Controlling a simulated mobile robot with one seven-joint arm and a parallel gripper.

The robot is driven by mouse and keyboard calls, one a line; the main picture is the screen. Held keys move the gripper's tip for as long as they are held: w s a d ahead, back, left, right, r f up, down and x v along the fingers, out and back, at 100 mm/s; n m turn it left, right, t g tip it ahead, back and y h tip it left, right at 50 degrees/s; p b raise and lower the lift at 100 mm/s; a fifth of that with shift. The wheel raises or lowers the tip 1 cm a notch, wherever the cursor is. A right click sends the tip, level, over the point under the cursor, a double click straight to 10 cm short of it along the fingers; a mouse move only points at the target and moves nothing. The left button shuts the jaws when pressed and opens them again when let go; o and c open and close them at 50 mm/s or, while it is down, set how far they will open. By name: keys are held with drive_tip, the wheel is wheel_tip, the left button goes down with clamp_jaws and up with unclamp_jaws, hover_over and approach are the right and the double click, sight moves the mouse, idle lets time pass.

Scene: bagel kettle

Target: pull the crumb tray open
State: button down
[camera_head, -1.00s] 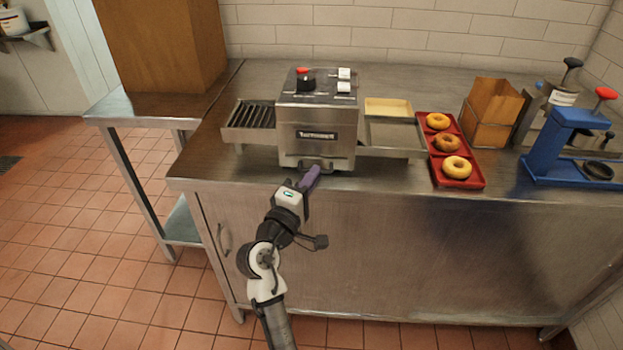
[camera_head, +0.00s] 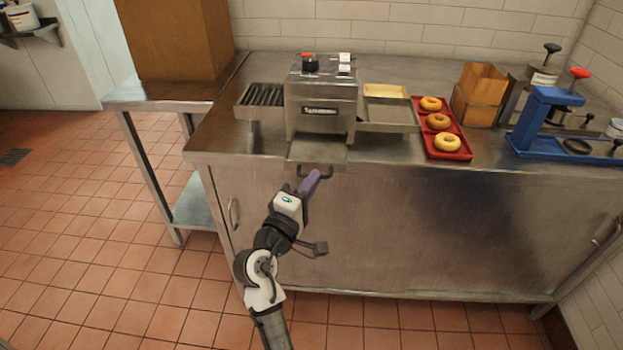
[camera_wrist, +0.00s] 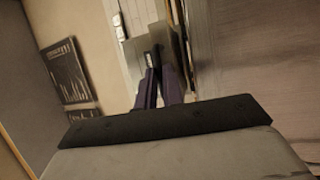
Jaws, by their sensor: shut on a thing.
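The crumb tray (camera_head: 318,154) is a flat metal tray that sticks out of the front base of the steel toaster (camera_head: 321,106). Its dark handle (camera_head: 325,171) is at its front edge, past the counter's front edge. My gripper (camera_head: 311,178), with purple fingers, is shut on the handle. In the wrist view the two purple fingers (camera_wrist: 159,86) are close together at the tray's front, and the handle between them is mostly hidden.
A slatted metal rack (camera_head: 262,96) is left of the toaster. A metal shelf (camera_head: 388,118), a red tray with bagels (camera_head: 446,154), a paper bag holder (camera_head: 480,97) and a blue press (camera_head: 545,125) stand to the right. Cabinet doors (camera_head: 430,230) lie below; the floor in front is clear.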

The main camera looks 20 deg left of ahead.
drive_tip(key=shift+s, duration=0.25)
drive_tip(key=c, duration=1.8)
unclamp_jaws()
drive_tip(key=s+a+f+b, duration=0.1)
drive_tip(key=s+b, duration=0.3)
drive_tip(key=s, duration=0.9)
drive_tip(key=shift+s+a+f, duration=0.25)
drive_tip(key=shift+f, duration=0.35)
drive_tip(key=shift+a, duration=0.1)
